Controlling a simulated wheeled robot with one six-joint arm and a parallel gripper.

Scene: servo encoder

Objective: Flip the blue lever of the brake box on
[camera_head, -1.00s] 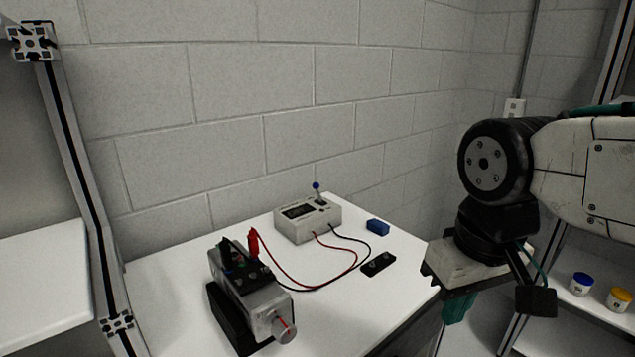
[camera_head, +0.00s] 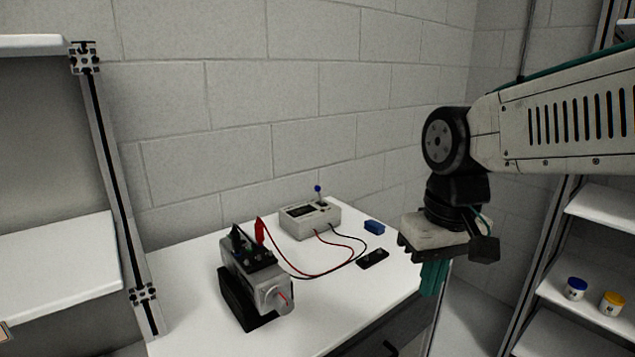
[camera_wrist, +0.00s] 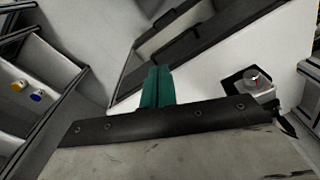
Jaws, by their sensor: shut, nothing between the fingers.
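The brake box (camera_head: 297,223) is a pale grey case with a dark display, standing at the back of the white table (camera_head: 190,290) near the wall. Its lever (camera_head: 318,190) sticks up from the top and ends in a blue knob. My gripper (camera_head: 432,290) points down at the right edge of the table, to the right of the box and apart from it. Its green fingers are shut and empty. In the wrist view the fingers (camera_wrist: 157,75) are together over the table's edge, and the box is not visible there.
A servo motor (camera_head: 272,288) on a black base stands at the table's front, wired red and black to the box. A blue block (camera_head: 374,227) and a black plate (camera_head: 372,259) lie right of the box. Shelves with jars (camera_head: 575,289) stand at the right.

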